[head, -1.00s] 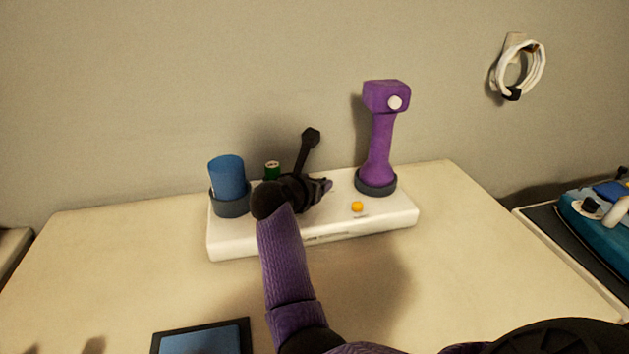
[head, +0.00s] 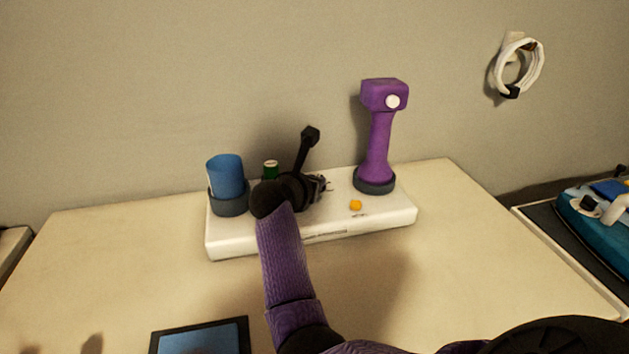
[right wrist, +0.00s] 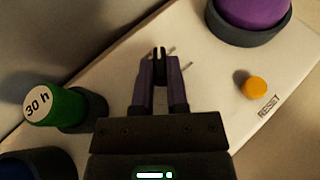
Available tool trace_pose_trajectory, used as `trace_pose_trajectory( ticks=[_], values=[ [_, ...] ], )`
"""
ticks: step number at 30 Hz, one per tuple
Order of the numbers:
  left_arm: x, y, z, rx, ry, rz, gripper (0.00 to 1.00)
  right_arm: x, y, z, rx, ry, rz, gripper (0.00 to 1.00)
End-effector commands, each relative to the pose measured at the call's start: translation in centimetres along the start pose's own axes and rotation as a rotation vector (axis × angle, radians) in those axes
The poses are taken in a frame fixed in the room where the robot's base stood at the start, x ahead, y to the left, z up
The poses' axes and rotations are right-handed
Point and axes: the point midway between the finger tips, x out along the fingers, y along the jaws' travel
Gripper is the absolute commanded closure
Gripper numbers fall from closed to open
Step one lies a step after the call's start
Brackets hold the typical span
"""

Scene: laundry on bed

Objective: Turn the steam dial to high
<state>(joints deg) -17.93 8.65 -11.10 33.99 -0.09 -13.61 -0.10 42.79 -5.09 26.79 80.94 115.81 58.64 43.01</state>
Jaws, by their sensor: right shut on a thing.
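A white base unit (head: 360,222) stands on the table. My right gripper (head: 326,184) is low over its middle, between a green knob and a purple handle. In the right wrist view the fingers (right wrist: 160,58) are close together, shut on a small dark piece (right wrist: 159,50) that appears to be the dial. Thin light marks show beside the fingertips. The fingers cover most of the piece, so its setting cannot be read. My left gripper is not in view.
The green knob (right wrist: 55,106) is marked "30 h". A blue cup (head: 226,176) stands at the base's left, the purple handle (head: 377,140) at its right. An orange button (right wrist: 254,87) marked RESET is near the front edge.

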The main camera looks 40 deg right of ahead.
Motion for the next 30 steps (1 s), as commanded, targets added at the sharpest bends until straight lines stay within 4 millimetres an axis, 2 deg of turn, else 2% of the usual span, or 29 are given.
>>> trace_pose_trajectory(
  ticks=[20,21,26,27,30],
  values=[
    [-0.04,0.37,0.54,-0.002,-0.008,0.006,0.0,-0.12,0.26,0.02,0.001,0.0,0.009,1.0],
    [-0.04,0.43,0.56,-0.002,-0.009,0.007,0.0,-0.12,0.26,0.02,0.002,0.0,0.009,0.76],
    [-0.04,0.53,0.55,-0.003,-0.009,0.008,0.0,-0.09,0.18,0.02,0.001,0.0,0.006,0.42],
    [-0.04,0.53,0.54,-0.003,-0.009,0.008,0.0,-0.08,0.16,0.02,0.001,0.0,0.005,0.38],
    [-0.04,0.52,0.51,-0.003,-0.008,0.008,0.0,-0.06,0.13,0.01,0.001,0.0,0.004,0.38]
  ],
)
